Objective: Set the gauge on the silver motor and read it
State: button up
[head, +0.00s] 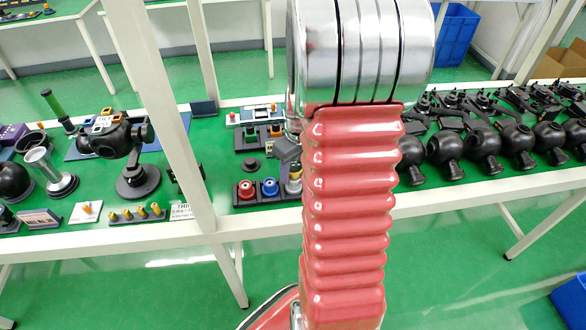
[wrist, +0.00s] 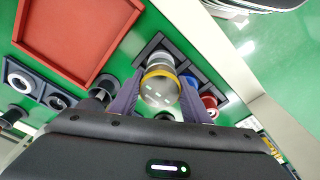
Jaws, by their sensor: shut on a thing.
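My gripper (wrist: 160,100) is shut on a round piece with a shiny silver face, pale marks and a yellow band, which I take to be the gauge (wrist: 158,88). It is between the two fingers, over the end place of a dark rack (wrist: 153,44). The silver motor is not clearly seen; the held piece covers that place, and I cannot tell whether the two touch. A red motor (head: 245,189) and a blue motor (head: 269,187) stand in the rack's other places. In the head view my gripper (head: 291,160) is at the rack's right end, partly behind my arm.
A red tray (wrist: 72,16) lies beside the rack in the wrist view. A row of black camera balls (head: 484,146) stands right of my arm. A white post (head: 170,115) rises left of the rack. A black gimbal (head: 118,140) stands farther left.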

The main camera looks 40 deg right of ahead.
jog(key=shift+f, duration=0.35)
jog(key=o, duration=1.3)
jog(key=shift+c, duration=0.2)
notch_tip(320, 180, up, 14)
jog(key=s, duration=0.1)
jog(key=shift+s+f, duration=0.2)
jog(key=shift+s, duration=0.15)
dwell(0.3)
